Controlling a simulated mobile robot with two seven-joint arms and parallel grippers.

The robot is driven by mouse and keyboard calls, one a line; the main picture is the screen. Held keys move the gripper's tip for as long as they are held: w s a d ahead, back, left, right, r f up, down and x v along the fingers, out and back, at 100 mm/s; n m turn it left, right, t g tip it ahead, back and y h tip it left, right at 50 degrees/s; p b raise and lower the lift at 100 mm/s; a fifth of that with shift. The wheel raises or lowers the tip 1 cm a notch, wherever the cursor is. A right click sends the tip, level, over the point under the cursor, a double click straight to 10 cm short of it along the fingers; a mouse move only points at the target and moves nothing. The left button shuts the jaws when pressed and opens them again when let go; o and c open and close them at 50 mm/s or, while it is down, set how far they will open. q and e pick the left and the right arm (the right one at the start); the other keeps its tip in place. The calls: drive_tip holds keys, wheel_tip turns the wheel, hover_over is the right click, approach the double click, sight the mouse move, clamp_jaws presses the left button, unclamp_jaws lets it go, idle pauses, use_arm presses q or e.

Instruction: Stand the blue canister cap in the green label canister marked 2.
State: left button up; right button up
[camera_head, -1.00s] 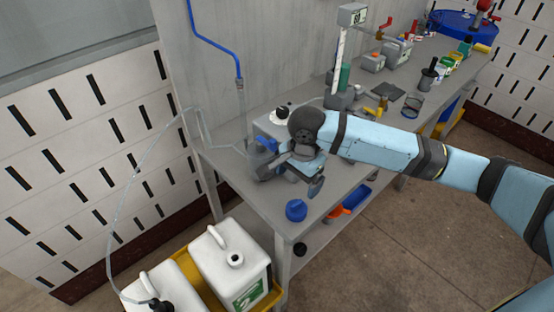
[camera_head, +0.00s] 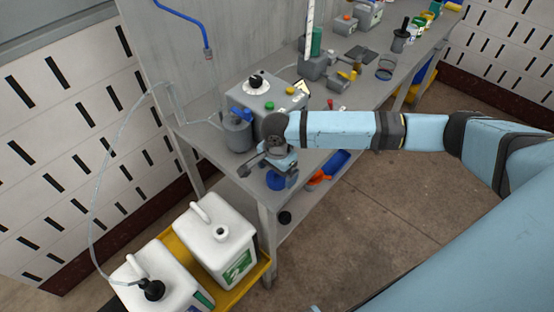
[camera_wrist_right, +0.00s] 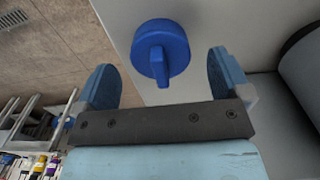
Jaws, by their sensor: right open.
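The blue canister cap (camera_head: 275,182) lies on the near corner of the grey bench; in the right wrist view the cap (camera_wrist_right: 158,48) shows as a round disc with a raised bar. My right gripper (camera_head: 266,172) is open and just over the cap. In its wrist view the cap appears between and slightly beyond the open fingers (camera_wrist_right: 163,66), with gaps at both sides. The white canister with the green label (camera_head: 222,252) stands below the bench in a yellow tray, its neck uncovered; the label's number is hard to read. My left gripper is not in view.
Another white canister (camera_head: 165,272) with a black cap and tube stands beside it in the yellow tray (camera_head: 258,268). A grey pot (camera_head: 237,134) and a grey box with a dial (camera_head: 270,95) stand behind my gripper. A blue bin (camera_head: 336,163) sits under the bench.

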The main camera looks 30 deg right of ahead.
drive_tip(key=shift+f, duration=0.55)
drive_tip(key=c, duration=1.1)
drive_tip(key=shift+r+p, duration=1.55)
drive_tip(key=shift+p, duration=1.1)
